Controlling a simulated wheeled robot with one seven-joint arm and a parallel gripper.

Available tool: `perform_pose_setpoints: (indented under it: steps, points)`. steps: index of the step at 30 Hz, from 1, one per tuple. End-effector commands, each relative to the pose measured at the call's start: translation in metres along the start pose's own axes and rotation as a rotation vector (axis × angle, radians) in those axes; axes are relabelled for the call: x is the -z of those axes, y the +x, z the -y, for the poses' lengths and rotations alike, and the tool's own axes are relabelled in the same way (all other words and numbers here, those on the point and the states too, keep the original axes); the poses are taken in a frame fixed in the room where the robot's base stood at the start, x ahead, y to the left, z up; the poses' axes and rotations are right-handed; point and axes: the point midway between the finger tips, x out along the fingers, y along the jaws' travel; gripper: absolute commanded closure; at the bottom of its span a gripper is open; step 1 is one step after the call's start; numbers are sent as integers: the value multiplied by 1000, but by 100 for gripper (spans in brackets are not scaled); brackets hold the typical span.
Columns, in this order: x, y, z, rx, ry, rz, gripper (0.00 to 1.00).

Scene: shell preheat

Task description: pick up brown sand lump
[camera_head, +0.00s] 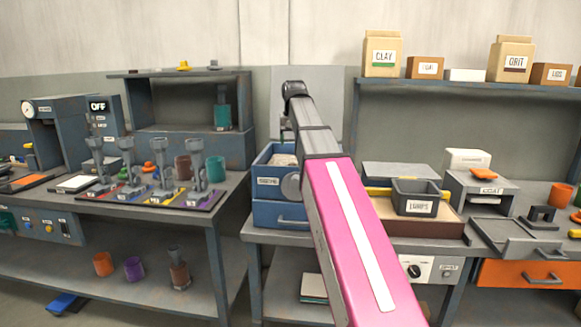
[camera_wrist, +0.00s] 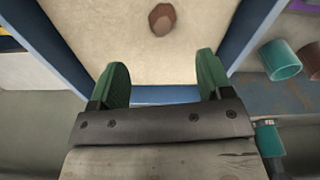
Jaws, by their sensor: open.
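The brown sand lump (camera_wrist: 162,18) lies on pale sand near the top of the wrist view, ahead of the fingertips and apart from them. It cannot be made out in the head view. My gripper (camera_wrist: 162,75) is open and empty, with its two green fingers spread over the near edge of the sand. The sand sits in a blue bin (camera_head: 262,160) in the head view, and the bin's blue wall (camera_wrist: 236,50) also shows in the wrist view. My arm hides part of the bin in the head view.
A grey bin labelled LUMPS (camera_head: 415,199) stands on the bench to the right of my arm. A rack of several grey tools (camera_head: 170,195) stands on the left bench. A teal cup (camera_wrist: 281,60) is beyond the bin at the right of the wrist view.

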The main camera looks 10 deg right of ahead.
Motion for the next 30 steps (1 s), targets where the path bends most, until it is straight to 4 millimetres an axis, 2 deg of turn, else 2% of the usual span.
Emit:
perform_pose_setpoints:
  steps: [10,17,27,30]
  points:
    - [-1,45,0,0,0,1,28]
    - [0,58,1,0,0,0,28]
    - [0,98,4,0,0,1,28]
    - [0,104,4,0,0,0,28]
